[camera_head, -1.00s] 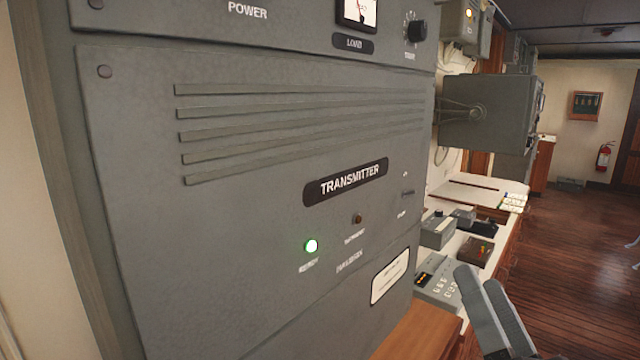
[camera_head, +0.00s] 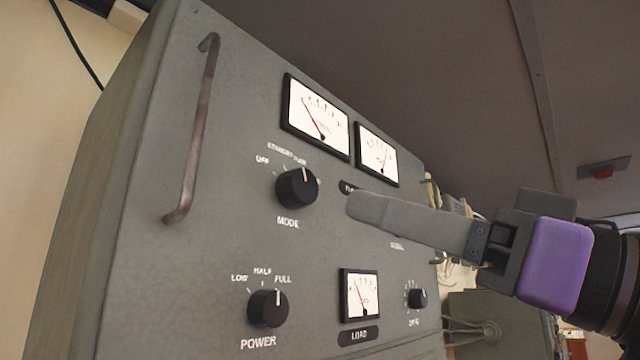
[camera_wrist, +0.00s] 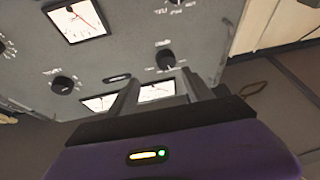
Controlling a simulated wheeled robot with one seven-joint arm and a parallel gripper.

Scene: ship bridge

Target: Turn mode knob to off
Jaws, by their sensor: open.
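The mode knob (camera_head: 297,188) is a round black knob on the upper grey panel, below and left of two meters. Its white mark points up, past STANDBY to the rightmost label, away from OFF at the left. My gripper (camera_head: 350,207) reaches in from the right, its fingertips right of the knob and apart from it in the head view. One finger hides the other there. The wrist view is upside down; the mode knob (camera_wrist: 165,58) appears just beyond the gap between the open, empty fingers (camera_wrist: 160,78). Contact is not visible.
The power knob (camera_head: 267,308) sits below, set near FULL, beside the load meter (camera_head: 360,296). A small knob (camera_head: 417,298) is further right. Another knob (camera_wrist: 63,85) shows left in the wrist view. A vertical handle (camera_head: 194,130) stands out at the panel's left.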

